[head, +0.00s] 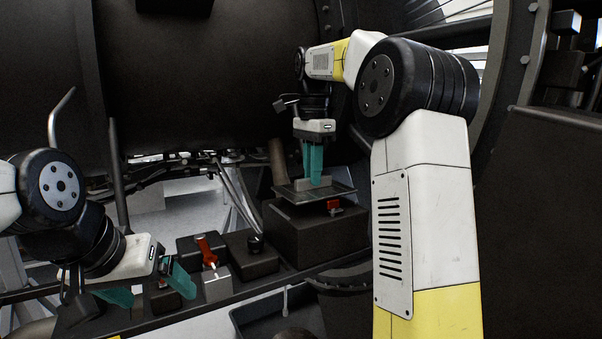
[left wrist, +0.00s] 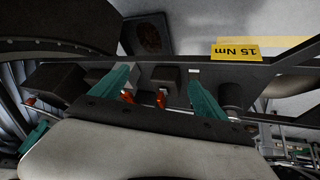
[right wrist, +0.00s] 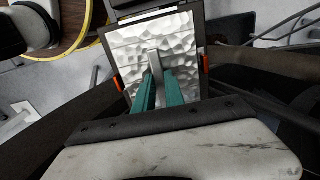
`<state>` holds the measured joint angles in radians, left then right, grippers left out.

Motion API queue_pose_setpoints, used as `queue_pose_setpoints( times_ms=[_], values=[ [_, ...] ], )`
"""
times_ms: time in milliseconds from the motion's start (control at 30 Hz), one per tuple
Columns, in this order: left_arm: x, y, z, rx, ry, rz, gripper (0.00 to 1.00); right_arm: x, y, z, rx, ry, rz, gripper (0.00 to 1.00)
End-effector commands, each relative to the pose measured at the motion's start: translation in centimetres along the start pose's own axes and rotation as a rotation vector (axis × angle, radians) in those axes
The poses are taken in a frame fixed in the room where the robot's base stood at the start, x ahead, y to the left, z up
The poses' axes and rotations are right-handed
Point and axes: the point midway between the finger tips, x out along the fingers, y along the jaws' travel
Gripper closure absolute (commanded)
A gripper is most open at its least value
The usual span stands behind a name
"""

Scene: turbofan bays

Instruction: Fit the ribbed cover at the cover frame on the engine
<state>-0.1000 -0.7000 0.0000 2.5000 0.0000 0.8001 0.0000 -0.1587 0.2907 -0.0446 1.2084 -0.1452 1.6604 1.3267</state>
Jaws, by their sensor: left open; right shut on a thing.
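The ribbed cover (head: 343,190) is a grey plate with an upright rib; its silver dimpled face shows in the right wrist view (right wrist: 190,50). My right gripper (head: 313,184) is shut on the rib and holds the plate nearly level over a dark block (head: 310,235), with a red clip (head: 335,207) just under the plate's edge. In the right wrist view a dark border with orange-red clips (right wrist: 205,62) surrounds the plate; I cannot tell whether the plate is seated. My left gripper (head: 150,288) is open and empty at the lower left, above the dark rail.
A yellow "15 Nm" label (left wrist: 237,52) is on the rail. A large dark engine casing (head: 190,80) fills the back. A dark bin (head: 250,320) lies below.

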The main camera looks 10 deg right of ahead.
Motion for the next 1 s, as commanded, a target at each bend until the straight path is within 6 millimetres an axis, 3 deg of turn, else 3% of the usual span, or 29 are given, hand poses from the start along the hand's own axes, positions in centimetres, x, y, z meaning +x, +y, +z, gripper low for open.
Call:
queue_pose_setpoints(
  times_ms=[1000],
  values=[
    [0.0,0.0,0.0,0.0,0.0,0.0,0.15,1.3,0.0,0.0,0.0,0.0,0.0,1.0]
  ],
)
